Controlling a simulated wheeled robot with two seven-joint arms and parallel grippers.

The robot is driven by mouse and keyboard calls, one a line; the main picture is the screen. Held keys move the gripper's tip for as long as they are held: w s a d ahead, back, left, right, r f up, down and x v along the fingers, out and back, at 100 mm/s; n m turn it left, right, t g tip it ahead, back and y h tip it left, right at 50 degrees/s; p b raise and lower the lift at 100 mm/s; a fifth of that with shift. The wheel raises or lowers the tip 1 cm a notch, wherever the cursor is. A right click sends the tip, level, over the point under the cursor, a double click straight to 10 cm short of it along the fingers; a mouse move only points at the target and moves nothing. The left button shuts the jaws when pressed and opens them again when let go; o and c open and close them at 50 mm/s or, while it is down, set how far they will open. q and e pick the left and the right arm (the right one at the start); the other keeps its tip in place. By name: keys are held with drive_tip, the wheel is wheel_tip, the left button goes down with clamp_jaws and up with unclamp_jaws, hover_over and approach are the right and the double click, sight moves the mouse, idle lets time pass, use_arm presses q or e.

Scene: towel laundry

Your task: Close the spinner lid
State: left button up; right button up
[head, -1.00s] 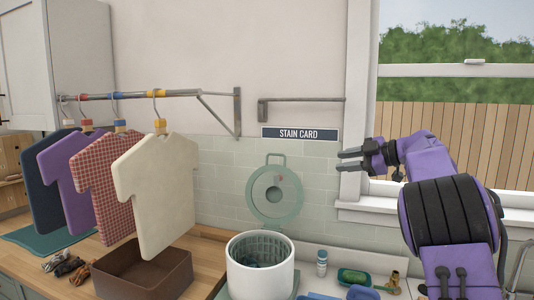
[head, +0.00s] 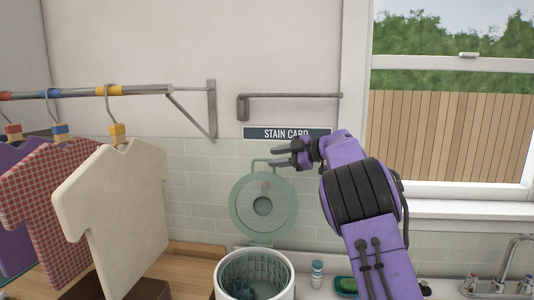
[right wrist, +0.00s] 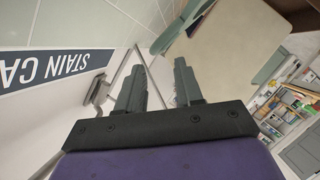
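The spinner lid (head: 247,218), a green disc with a hub in its middle and a handle loop on top, stands upright and open behind the white spinner tub (head: 224,284). Bluish-green cloth (head: 243,291) lies inside the tub. My right gripper (head: 281,157) is beside the top of the lid, close to its handle; I cannot tell whether they touch. In the right wrist view its two fingers (right wrist: 159,85) are apart with nothing between them. A green bar, perhaps the lid handle (right wrist: 167,38), shows beyond the fingertips. My left gripper is not in view.
Shirts on hangers, the nearest cream (head: 117,205), hang from a wall rail (head: 140,90) at left. A "STAIN CARD" sign (head: 287,133) is on the wall behind my right gripper. A small bottle (head: 317,274) stands right of the tub. A faucet (head: 515,262) is at far right.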

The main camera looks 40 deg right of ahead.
sight(265, 160)
drive_tip(key=x, duration=0.5)
drive_tip(key=shift+w+d+f+p, duration=0.25)
drive_tip(key=shift+w+f+p, duration=0.15)
drive_tip(key=shift+w+d+f, duration=0.1)
drive_tip(key=shift+w+f, duration=0.1)
drive_tip(key=shift+s+r, duration=0.15)
drive_tip(key=shift+s, duration=0.1)
drive_tip(key=shift+s+r, duration=0.1)
drive_tip(key=shift+s, duration=0.05)
drive_tip(key=shift+c, duration=1)
clamp_jaws()
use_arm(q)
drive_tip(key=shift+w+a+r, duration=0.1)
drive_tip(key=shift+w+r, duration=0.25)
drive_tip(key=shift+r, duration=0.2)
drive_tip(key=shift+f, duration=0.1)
